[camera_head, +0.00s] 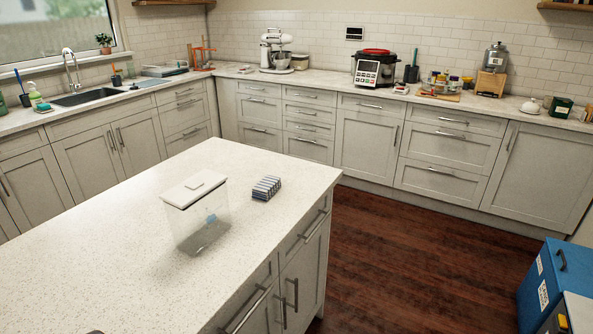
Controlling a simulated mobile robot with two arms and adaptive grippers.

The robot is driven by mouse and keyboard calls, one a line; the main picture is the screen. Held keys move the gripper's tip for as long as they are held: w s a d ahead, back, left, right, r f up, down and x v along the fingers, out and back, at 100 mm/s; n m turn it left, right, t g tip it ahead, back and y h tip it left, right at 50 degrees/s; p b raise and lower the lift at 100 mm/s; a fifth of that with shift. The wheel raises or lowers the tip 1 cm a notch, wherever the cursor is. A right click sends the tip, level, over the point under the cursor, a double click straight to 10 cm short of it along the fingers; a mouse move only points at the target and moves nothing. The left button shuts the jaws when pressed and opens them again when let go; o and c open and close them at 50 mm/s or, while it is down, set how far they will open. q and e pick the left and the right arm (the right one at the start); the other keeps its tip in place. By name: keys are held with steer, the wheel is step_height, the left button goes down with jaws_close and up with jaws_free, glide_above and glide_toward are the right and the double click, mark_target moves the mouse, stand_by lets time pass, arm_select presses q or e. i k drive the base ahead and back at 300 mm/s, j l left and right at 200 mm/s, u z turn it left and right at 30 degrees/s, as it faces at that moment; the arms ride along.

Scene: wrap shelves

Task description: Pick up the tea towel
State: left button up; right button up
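A small folded cloth with blue and white stripes (266,187), which looks like the tea towel, lies on the pale speckled island top (120,240). It is near the island's far right edge, with bare worktop around it. Neither of my grippers shows in this view. A small dark shape at the bottom edge is too cut off to identify.
A clear container with a white lid (195,189) stands left of the cloth, close to it. Counters with a sink (88,97), stand mixer (275,50) and cooker (375,67) line the walls. Wooden floor (375,250) is free right of the island; a blue box (545,285) stands far right.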

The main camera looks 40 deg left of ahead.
mark_target(264, 189)
steer(key=i, duration=1.8)
steer(key=i+u, duration=0.1)
steer(key=i, duration=0.5)
steer(key=i+l, duration=0.1)
steer(key=i, duration=0.45)
steer(key=i+l+u, duration=0.15)
steer(key=i, duration=0.4)
steer(key=i+u, duration=0.15)
steer(key=u, duration=1.75)
